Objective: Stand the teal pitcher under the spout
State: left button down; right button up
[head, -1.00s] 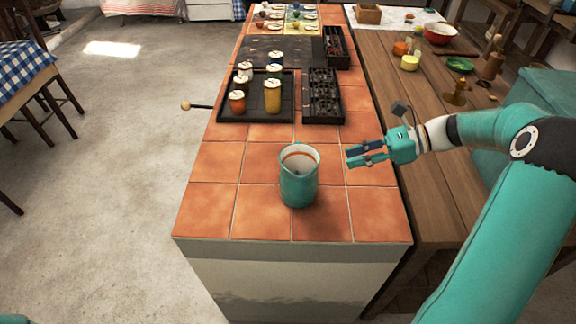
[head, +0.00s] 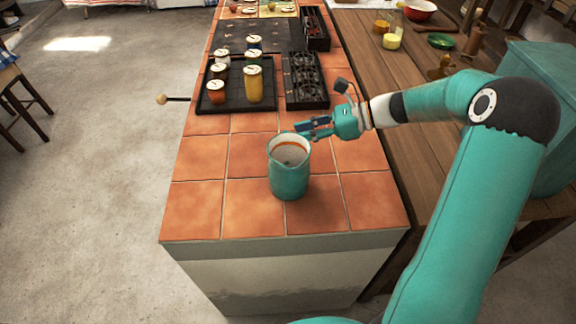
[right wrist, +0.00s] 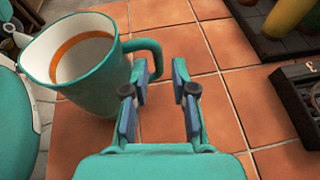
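The teal pitcher (head: 289,180) stands upright on the terracotta tiled counter, with a pale inside and an orange-brown band below its rim. In the right wrist view the pitcher (right wrist: 100,85) is at the left, its looped handle (right wrist: 152,50) turned toward my right gripper (right wrist: 161,74). That gripper is open and empty, its fingertips close to the handle; I cannot tell whether the left finger touches it. In the head view the right gripper (head: 302,128) is just behind the pitcher's rim, at its right. My left gripper is out of view. I cannot make out a spout.
A dark tray (head: 236,104) with several lidded jars and a dark rack (head: 305,88) lie farther back on the tiled counter (head: 200,208). A wooden table (head: 395,70) with bowls and pots adjoins on the right. Tiles around the pitcher are clear.

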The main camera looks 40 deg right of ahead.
aim_at(285, 138)
jog(key=shift+x, duration=2.65)
jog(key=shift+s+f, duration=0.15)
grip_shut()
